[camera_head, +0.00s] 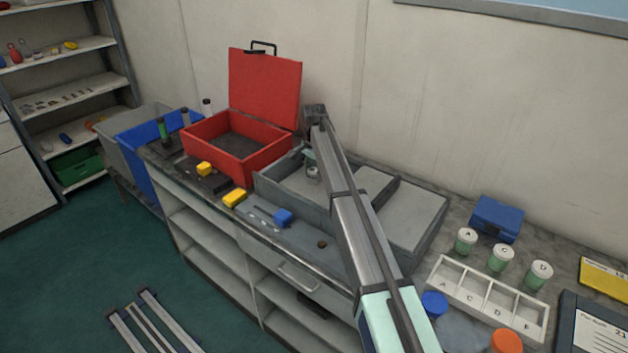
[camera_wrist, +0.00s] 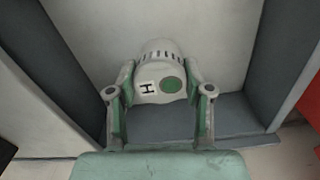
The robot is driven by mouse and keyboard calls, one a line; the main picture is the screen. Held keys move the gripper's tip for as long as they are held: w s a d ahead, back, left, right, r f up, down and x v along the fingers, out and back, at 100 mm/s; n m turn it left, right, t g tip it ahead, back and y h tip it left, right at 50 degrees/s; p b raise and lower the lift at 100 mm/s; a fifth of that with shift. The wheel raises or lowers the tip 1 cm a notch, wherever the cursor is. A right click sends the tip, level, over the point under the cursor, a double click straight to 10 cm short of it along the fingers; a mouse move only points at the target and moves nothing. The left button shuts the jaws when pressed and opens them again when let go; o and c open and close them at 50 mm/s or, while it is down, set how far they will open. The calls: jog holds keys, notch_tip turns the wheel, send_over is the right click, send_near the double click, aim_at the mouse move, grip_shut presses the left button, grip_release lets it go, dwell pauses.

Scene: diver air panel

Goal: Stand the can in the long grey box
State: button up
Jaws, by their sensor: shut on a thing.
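The long grey box (camera_head: 425,215) lies on the counter, split by a dark divider. My gripper (camera_head: 312,160) reaches down into its left compartment. In the wrist view my gripper (camera_wrist: 160,82) is shut on a pale can (camera_wrist: 158,58) with a letter H, a green dot and dark marks near its far end. The can also shows small in the head view (camera_head: 313,173), inside the box walls. The box floor and walls (camera_wrist: 50,85) surround it in the wrist view. I cannot tell whether the can touches the floor.
An open red case (camera_head: 215,150) stands left of the box. On the right are a blue case (camera_head: 497,218), lettered jars (camera_head: 501,257) and a white divided tray (camera_head: 485,297).

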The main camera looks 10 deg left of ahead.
aim_at(314, 181)
jog(key=shift+f+p, duration=0.6)
jog(key=shift+f, duration=1.45)
jog(key=o, duration=1.2)
jog(key=shift+f, duration=0.1)
notch_tip(314, 181, up, 12)
jog(key=b, duration=0.3)
